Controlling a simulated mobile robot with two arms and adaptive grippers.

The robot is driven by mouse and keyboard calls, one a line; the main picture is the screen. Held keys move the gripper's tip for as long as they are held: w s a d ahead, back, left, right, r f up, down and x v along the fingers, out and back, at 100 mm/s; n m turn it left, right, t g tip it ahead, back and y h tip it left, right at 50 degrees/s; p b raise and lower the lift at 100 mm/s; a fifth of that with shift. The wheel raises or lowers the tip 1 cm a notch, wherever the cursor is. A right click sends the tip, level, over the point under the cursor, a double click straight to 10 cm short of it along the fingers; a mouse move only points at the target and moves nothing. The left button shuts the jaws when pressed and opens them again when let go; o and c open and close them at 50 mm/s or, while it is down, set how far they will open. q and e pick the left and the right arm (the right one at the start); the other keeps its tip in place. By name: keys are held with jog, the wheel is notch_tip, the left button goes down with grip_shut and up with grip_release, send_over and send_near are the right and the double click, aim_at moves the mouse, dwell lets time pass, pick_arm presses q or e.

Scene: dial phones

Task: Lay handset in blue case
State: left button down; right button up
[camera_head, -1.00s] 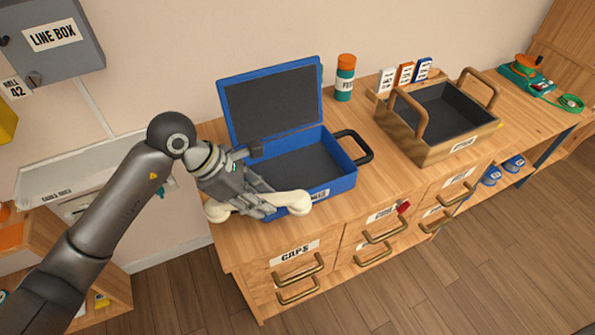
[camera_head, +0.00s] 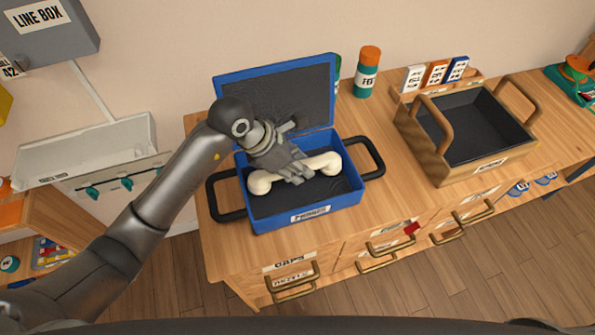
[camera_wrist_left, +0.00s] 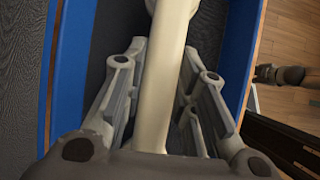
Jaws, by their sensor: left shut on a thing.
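A cream handset (camera_head: 323,163) is over the open blue case (camera_head: 307,217), lying across its inside in the head view. My left gripper (camera_head: 298,172) is shut around the middle of the handset's grip. In the left wrist view the handset (camera_wrist_left: 166,70) runs between the two fingers of the left gripper (camera_wrist_left: 163,85), with the case's blue walls (camera_wrist_left: 70,75) on both sides. I cannot tell whether the handset touches the case's dark lining. The case lid (camera_head: 280,85) stands open at the back. My right gripper is not in view.
An orange and green bottle (camera_head: 367,72) stands behind the case. A wooden tray (camera_head: 430,155) with dark lining and hoop handles stands to the right, before several small labelled boxes (camera_head: 437,73). Bare bench lies between case and tray.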

pick_arm(q)
notch_tip(320, 180, down, 4)
jog(key=shift+w+r, duration=0.1)
jog(key=shift+r, duration=0.15)
jog(key=c, duration=1.4)
grip_release()
jog(key=shift+f, duration=0.1)
jog(key=shift+o, duration=1.1)
jog(key=v, duration=1.1)
jog(key=shift+b, duration=0.4)
jog(key=shift+a+r, duration=0.2)
jog(key=shift+r, duration=0.3)
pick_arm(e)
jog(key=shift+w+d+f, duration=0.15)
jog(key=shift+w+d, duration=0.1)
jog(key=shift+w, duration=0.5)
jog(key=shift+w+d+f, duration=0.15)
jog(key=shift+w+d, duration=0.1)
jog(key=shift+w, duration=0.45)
